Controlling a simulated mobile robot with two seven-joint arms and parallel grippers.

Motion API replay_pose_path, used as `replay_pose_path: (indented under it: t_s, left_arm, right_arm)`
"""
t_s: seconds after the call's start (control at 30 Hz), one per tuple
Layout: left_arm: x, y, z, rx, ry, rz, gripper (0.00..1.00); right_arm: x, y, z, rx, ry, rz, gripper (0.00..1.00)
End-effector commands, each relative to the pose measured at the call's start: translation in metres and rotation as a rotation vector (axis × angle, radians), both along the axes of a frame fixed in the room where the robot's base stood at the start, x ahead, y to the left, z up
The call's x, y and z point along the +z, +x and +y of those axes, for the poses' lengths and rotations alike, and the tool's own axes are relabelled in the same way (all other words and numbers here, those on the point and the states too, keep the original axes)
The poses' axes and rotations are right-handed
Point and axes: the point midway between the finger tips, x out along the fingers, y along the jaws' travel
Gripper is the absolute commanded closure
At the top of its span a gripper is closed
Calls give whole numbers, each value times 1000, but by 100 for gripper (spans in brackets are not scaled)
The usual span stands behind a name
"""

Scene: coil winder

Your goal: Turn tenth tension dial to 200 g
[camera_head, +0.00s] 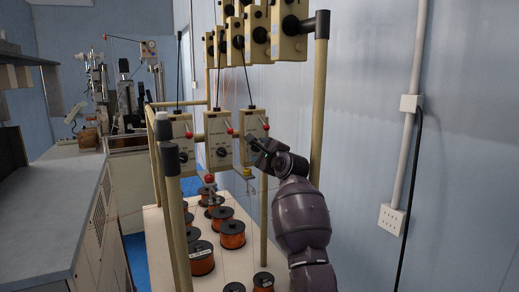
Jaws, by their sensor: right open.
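Cream tension boxes with black dials hang on a beige pole frame. A lower row shows a left box (181,129), a middle box (217,127) with its black dial (222,152), and a right box (250,121). Upper boxes (289,45) also carry black dials (291,25). I cannot tell which dial is the tenth, and the scales are too small to read. My right gripper (257,151) is open at the front of the right lower box, whose dial area it hides. I cannot tell whether it touches. My left gripper is not in view.
Copper wire spools (232,234) stand on the pale shelf below the boxes. Beige posts (319,110) rise close to my right arm. A grey counter (52,205) is at left, machines (127,100) at the back, and a wall with a conduit and socket box (391,219) at right.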

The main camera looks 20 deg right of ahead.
Motion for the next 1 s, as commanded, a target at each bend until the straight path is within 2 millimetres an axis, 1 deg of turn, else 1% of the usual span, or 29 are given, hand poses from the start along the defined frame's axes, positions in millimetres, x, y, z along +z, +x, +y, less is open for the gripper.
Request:
replay_pose_path:
  t_s: [0.1,0.2,0.57,0.7,0.87,0.9,1.0]
  left_arm:
    - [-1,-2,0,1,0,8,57]
    - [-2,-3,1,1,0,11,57]
    - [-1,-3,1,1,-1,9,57]
    - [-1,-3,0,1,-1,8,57]
    - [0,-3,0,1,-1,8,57]
    - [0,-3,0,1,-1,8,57]
    - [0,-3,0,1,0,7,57]
  right_arm:
    - [0,9,1,1,0,1,45]
    - [0,13,0,0,-1,0,45]
    - [0,16,1,0,-1,0,45]
    - [0,15,1,0,-1,0,67]
    - [0,15,1,0,-1,0,91]
    - [0,15,1,0,-1,0,94]
    - [-1,15,1,0,-4,0,94]
